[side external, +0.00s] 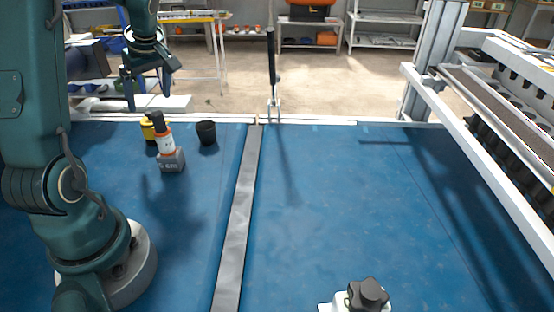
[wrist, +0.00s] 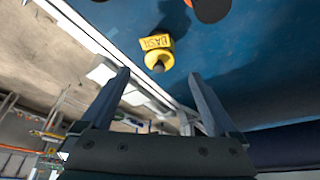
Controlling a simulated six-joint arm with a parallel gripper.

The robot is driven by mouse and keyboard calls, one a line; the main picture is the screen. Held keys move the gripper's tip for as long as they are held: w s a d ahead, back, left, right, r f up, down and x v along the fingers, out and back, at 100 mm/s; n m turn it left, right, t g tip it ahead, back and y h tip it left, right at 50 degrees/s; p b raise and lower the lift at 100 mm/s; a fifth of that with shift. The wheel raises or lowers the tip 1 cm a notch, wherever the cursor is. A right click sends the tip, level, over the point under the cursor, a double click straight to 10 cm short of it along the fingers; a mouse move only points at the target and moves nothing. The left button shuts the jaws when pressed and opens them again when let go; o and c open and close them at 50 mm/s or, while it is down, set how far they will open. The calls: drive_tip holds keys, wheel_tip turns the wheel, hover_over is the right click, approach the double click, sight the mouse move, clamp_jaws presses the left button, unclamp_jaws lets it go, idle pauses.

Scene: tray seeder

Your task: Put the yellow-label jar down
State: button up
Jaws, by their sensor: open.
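The yellow-label jar (side external: 148,132) stands on the blue work surface at the left in the side view, partly hidden by an orange-and-white bottle. In the wrist view the jar (wrist: 157,43) shows its yellow label with dark lettering reading BASIL. My gripper (side external: 148,97) is above and behind the jar in the side view, with its fingers apart and nothing between them. In the wrist view the open fingertips (wrist: 158,75) are apart from the jar, which shows beyond them.
The orange-and-white bottle (side external: 165,142) stands by a grey block marked 5 cm (side external: 173,161). A black pot (side external: 206,133) is to their right. A grey strip (side external: 238,215) crosses the blue surface (side external: 330,210). A white-framed rack (side external: 490,160) is at the right.

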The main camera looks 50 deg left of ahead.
drive_tip(key=shift+d+r, duration=0.25)
drive_tip(key=shift+r, duration=0.05)
drive_tip(key=d+r+m+t+h, duration=0.1)
drive_tip(key=d+r+m+t, duration=0.1)
drive_tip(key=d+m, duration=0.65)
drive_tip(key=d+r+m+t+h, duration=0.1)
drive_tip(key=d+r+m+t, duration=0.25)
drive_tip(key=d, duration=0.95)
drive_tip(key=s+d+f+m+h, duration=0.2)
drive_tip(key=s+d+m, duration=0.4)
drive_tip(key=d+m, duration=0.1)
drive_tip(key=shift+d+f, duration=0.15)
drive_tip(key=shift+d, duration=0.15)
